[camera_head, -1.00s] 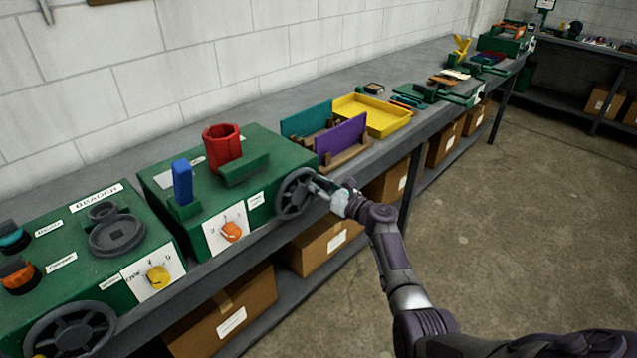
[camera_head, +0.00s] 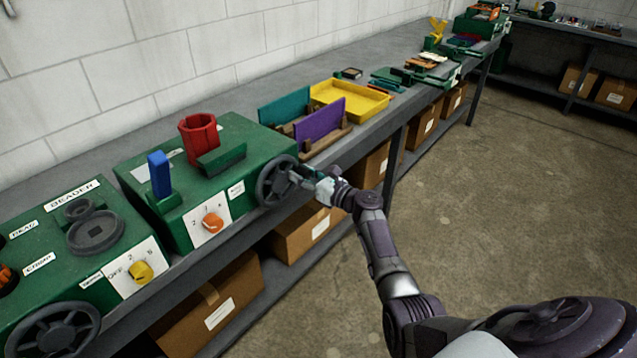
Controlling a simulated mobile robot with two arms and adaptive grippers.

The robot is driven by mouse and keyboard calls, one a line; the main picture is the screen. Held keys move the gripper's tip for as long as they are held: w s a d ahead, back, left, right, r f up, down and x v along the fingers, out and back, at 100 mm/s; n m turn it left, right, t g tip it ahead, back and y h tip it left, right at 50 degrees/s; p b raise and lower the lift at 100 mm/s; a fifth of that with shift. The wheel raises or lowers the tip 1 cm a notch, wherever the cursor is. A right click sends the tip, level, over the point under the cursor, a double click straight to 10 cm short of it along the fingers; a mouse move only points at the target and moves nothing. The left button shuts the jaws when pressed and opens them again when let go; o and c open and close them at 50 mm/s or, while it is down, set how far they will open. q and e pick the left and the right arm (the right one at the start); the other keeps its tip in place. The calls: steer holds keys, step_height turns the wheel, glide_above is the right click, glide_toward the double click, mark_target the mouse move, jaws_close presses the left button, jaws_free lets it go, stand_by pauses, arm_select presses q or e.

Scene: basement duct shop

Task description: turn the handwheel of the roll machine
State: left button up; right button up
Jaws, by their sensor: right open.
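The dark grey spoked handwheel (camera_head: 263,187) is on the right front end of a green machine (camera_head: 262,147) with a red cylinder, a blue block and an orange knob. Its label is too small to read, so I cannot confirm it as the roll machine. My right gripper (camera_head: 299,180) is open at the right edge of this handwheel, its fingers close to the rim. I cannot tell whether they touch it. The fingers partly cover the wheel's right side. My left gripper is not in view.
Left of it stands a green machine labelled BEADER (camera_head: 65,235) with its own handwheel (camera_head: 52,336) and a yellow knob. Right of it are a purple panel (camera_head: 320,124) and a yellow tray (camera_head: 350,98). Cardboard boxes (camera_head: 205,312) sit beneath the bench. The floor to the right is clear.

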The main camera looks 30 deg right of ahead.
steer(key=v, duration=1)
steer(key=shift+s, duration=0.35)
steer(key=shift+d, duration=0.1)
steer(key=s+a+f+n+g+h, duration=0.1)
steer(key=s+a+f+n+g, duration=0.3)
steer(key=f, duration=0.8)
steer(key=s+a+f+n+g+h, duration=0.1)
steer(key=s+f+n+g, duration=0.1)
steer(key=s+f+n, duration=0.65)
steer(key=s+a+f+n+g+h, duration=0.1)
steer(key=s+a+f+g, duration=0.2)
steer(key=f, duration=1.1)
steer(key=s+a+f+n+g+h, duration=0.1)
steer(key=s+f+n, duration=0.4)
steer(key=s, duration=0.7)
steer(key=s+a+f+n+g+h, duration=0.1)
steer(key=s+a+f+n+g, duration=0.2)
steer(key=s+f+n, duration=0.3)
steer(key=s+a+f+n+g, duration=0.3)
steer(key=s+f+n, duration=0.3)
steer(key=s+n, duration=0.6)
steer(key=s, duration=0.7)
steer(key=shift+a+f+h, duration=0.15)
steer(key=shift+a+h, duration=0.2)
steer(key=shift+h, duration=0.05)
